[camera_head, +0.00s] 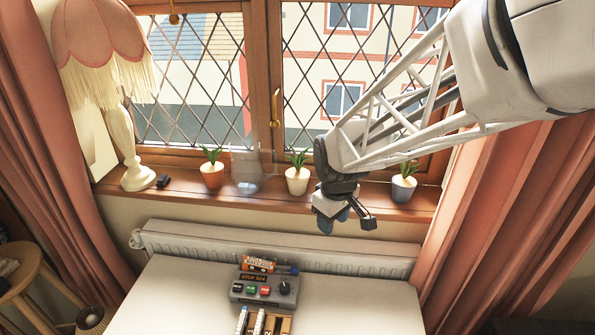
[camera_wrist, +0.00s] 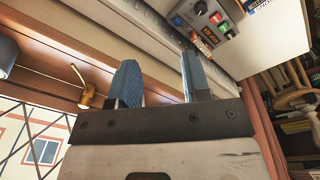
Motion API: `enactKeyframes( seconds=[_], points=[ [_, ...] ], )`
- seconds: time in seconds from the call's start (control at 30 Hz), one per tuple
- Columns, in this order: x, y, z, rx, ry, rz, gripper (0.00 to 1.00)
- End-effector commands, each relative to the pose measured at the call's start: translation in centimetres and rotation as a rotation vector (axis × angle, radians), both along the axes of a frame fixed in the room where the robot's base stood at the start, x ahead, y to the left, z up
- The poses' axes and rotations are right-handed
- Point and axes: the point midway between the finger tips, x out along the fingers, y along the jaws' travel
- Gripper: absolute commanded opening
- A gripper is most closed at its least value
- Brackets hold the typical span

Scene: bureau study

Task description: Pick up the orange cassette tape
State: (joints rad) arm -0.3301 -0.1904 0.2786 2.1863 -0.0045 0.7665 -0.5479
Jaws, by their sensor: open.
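The orange cassette tape (camera_head: 258,264) lies on the white table just behind a grey control box (camera_head: 264,289), in the head view. Its front part is hidden by the box. In the wrist view, a small orange shape that looks like the cassette (camera_wrist: 203,40) shows beyond the fingers, beside the box (camera_wrist: 217,16). My gripper (camera_head: 346,220) is open and empty. It is in front of the window sill, above and to the right of the cassette, well apart from it. Its two blue fingers (camera_wrist: 160,85) are spread in the wrist view.
A rack with several cassettes (camera_head: 264,322) stands before the box. A radiator (camera_head: 280,251) runs behind the table. Potted plants (camera_head: 297,180) and a lamp (camera_head: 126,150) stand on the sill. The table's right side is clear.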

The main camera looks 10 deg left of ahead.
Motion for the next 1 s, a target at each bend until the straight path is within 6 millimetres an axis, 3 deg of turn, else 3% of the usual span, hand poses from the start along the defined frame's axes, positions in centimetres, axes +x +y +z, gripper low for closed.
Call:
enactKeyframes(
  seconds=[0.3, 0.7, 1.0],
  points=[
    [3.7, 7.5, -6.0, -0.025, 0.034, 0.253, 0.44],
    [5.8, 16.9, -14.6, -0.052, 0.07, 0.56, 0.44],
    [6.0, 20.7, -18.4, -0.061, 0.082, 0.685, 0.44]
  ],
)
